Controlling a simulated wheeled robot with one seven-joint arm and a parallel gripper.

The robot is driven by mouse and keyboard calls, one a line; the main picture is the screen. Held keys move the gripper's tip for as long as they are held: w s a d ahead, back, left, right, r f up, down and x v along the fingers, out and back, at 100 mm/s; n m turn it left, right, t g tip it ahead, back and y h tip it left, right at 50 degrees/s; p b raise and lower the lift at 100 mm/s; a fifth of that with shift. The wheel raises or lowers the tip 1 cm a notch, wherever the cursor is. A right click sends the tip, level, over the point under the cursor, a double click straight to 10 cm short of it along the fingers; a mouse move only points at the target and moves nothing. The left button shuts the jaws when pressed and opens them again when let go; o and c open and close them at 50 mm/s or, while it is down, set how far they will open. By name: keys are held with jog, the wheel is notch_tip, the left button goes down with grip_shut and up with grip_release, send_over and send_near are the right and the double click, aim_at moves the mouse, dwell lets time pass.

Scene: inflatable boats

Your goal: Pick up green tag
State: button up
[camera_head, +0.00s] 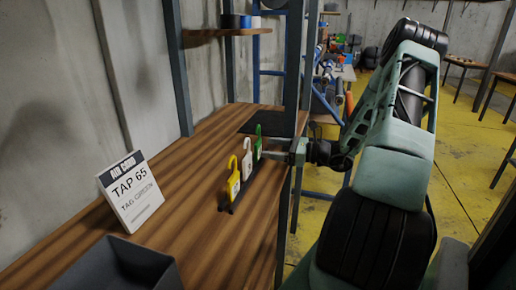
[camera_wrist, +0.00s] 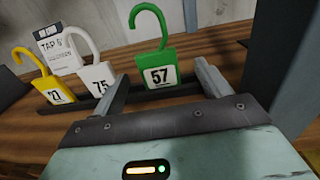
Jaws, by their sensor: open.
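The green tag (camera_wrist: 157,68), marked 57 and with a hook at its top, stands upright in a dark rack (camera_wrist: 188,88) on the wooden bench. In the head view the green tag (camera_head: 258,140) is the farthest of the three tags. A white tag (camera_wrist: 97,75) marked 75 and a yellow tag (camera_wrist: 52,88) marked 27 stand beside it. My gripper (camera_wrist: 160,85) is open, its two fingers to the left and right of the green tag's lower body in the wrist view. I cannot tell whether they touch it.
A sign (camera_head: 131,192) reading "TAP 65" and "TAG GREEN" stands on the bench (camera_head: 187,165). A dark grey bin (camera_head: 122,268) is at the near end. A blue post (camera_head: 293,60) rises close behind the tags.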

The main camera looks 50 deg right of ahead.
aim_at(260, 146)
jog(key=x, duration=0.4)
jog(key=shift+w+a+p, duration=0.2)
jog(key=shift+a+p, duration=0.05)
jog(key=shift+p, duration=0.05)
jog(key=shift+c, duration=0.3)
jog(key=c, duration=1)
